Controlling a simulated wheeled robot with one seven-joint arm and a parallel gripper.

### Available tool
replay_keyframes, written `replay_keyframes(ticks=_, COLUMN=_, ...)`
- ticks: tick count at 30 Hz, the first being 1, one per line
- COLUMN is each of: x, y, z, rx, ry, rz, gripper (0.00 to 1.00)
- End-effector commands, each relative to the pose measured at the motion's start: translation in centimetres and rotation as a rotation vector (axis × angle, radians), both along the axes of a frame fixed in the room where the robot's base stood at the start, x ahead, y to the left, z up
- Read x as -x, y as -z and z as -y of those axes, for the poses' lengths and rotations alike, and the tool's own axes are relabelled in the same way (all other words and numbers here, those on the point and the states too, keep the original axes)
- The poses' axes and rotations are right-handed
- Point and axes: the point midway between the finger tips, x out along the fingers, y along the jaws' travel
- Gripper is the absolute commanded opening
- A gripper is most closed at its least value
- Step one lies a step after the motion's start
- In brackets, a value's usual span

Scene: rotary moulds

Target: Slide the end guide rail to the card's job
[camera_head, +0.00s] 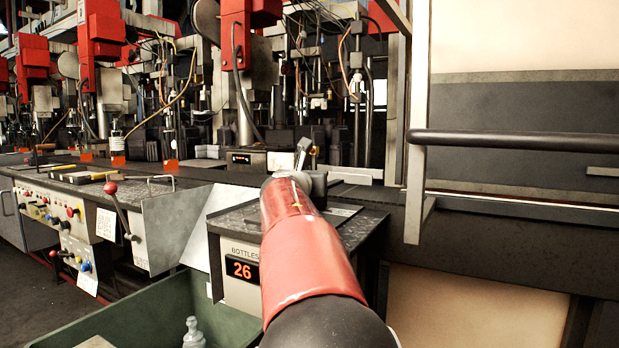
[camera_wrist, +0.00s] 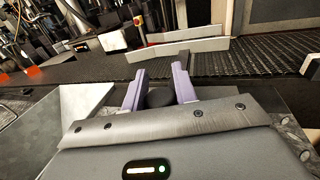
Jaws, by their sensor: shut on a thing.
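My gripper (camera_wrist: 160,71) shows in the wrist view with its two purple fingers on either side of a dark round knob (camera_wrist: 159,97), shut on it. Just beyond the fingertips, a light metal guide rail (camera_wrist: 178,50) stands upright along the near side of a dark mesh conveyor (camera_wrist: 240,62). The link between knob and rail is hidden. In the head view my red arm covers most of the knob area, and the gripper tip (camera_head: 304,160) shows only in part. A printed white card (camera_head: 105,224) is on the machine front at left, too small to read.
A counter marked BOTTLES (camera_head: 242,269) reads 26 below the conveyor's end. A green bin (camera_head: 150,317) stands in front with a pale bottle (camera_head: 193,333) in it. A lever with a red knob (camera_head: 110,188) is at left. A black bar (camera_head: 510,142) crosses at right.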

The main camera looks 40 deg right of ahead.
Motion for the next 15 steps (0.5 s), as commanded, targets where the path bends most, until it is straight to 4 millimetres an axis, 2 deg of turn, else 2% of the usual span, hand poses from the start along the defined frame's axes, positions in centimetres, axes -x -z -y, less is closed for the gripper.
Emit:
replay_keyframes(ticks=5, x=0.0, y=0.0, z=0.0, rx=0.000, ry=0.000, rz=0.000, gripper=0.00)
replay_keyframes(ticks=12, x=-0.9, y=-0.2, z=2.3, rx=0.001, ry=0.002, rz=-0.002, gripper=0.00)
replay_keyframes(ticks=15, x=-0.9, y=0.0, z=2.3, rx=0.000, ry=0.000, rz=0.000, gripper=0.00)
